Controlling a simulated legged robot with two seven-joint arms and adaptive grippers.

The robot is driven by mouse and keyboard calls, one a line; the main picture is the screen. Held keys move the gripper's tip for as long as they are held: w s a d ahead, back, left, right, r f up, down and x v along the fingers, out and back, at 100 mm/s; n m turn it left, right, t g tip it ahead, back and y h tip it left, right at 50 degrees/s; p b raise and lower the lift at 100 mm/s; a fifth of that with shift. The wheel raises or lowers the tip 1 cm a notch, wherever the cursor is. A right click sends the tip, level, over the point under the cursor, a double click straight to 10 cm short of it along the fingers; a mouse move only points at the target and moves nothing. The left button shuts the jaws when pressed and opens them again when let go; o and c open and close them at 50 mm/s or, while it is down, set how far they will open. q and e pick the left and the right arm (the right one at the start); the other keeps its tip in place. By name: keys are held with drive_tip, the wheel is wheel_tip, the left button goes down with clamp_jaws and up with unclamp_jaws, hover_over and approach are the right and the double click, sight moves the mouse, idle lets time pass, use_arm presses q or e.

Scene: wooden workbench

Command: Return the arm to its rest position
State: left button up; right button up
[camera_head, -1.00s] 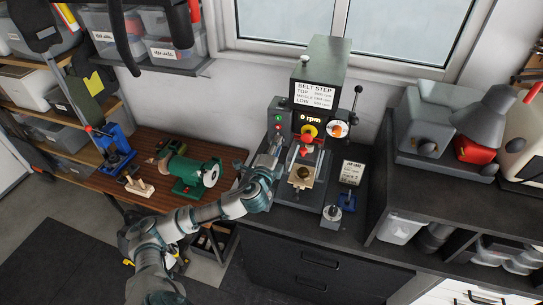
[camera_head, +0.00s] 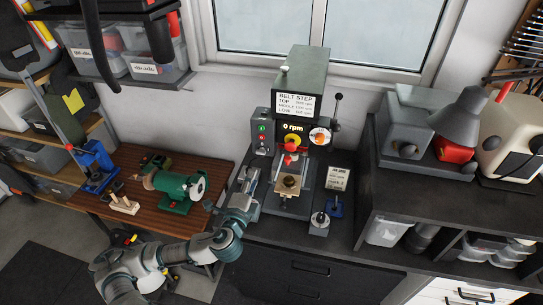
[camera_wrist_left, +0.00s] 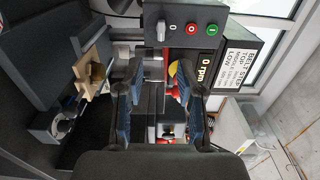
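My left arm comes in from the bottom left of the head view. Its gripper (camera_head: 249,183) is beside the left side of the drill press (camera_head: 312,75), apart from the wooden block. In the left wrist view the two dark blue fingers (camera_wrist_left: 160,98) stand apart with nothing between them. The drill press's button panel (camera_wrist_left: 190,28) and its 0 rpm display (camera_wrist_left: 205,68) lie beyond them. The holed wooden block (camera_head: 288,186) sits under the spindle; it also shows in the left wrist view (camera_wrist_left: 90,74). My right gripper is not seen.
A green bench grinder (camera_head: 182,187) and a small wooden piece (camera_head: 124,204) are on the brown bench to the left. A small round metal-topped piece (camera_head: 319,223) stands right of the press base. Grey machines (camera_head: 410,125) stand on the dark bench at right.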

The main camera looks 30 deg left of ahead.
use_arm(q)
drive_tip(key=shift+f, duration=0.1)
drive_tip(key=s+d+f+n+g+h, duration=0.1)
drive_tip(key=s+d+f+n+g, duration=0.15)
drive_tip(key=f, duration=0.45)
drive_tip(key=s+d+f+n+g, duration=0.1)
drive_tip(key=s+f+n+g, duration=0.25)
drive_tip(key=f, duration=0.35)
drive_tip(key=s+d+f+n+g+h, duration=0.1)
drive_tip(key=s+d+f+n+g, duration=0.15)
drive_tip(key=f, duration=0.55)
drive_tip(key=s+d+f+n+g+h, duration=0.1)
drive_tip(key=s+d+f+n+g, duration=0.2)
drive_tip(key=s+f, duration=0.45)
drive_tip(key=s+d+f+n+g+h, duration=0.2)
drive_tip(key=s+d+f+g, duration=0.15)
drive_tip(key=s, duration=0.65)
drive_tip(key=s+a+f+b+x, duration=0.1)
drive_tip(key=s+x, duration=0.2)
drive_tip(key=x, duration=1.1)
drive_tip(key=s+a+b+x, duration=0.2)
drive_tip(key=s+x, duration=0.1)
drive_tip(key=x, duration=1.1)
drive_tip(key=s+a+f+g+b, duration=0.1)
drive_tip(key=s+a+f+b, duration=0.1)
drive_tip(key=s+f, duration=1.6)
drive_tip(key=shift+a+f+y, duration=0.3)
drive_tip(key=shift+a+f, duration=0.15)
drive_tip(key=shift+f, duration=0.35)
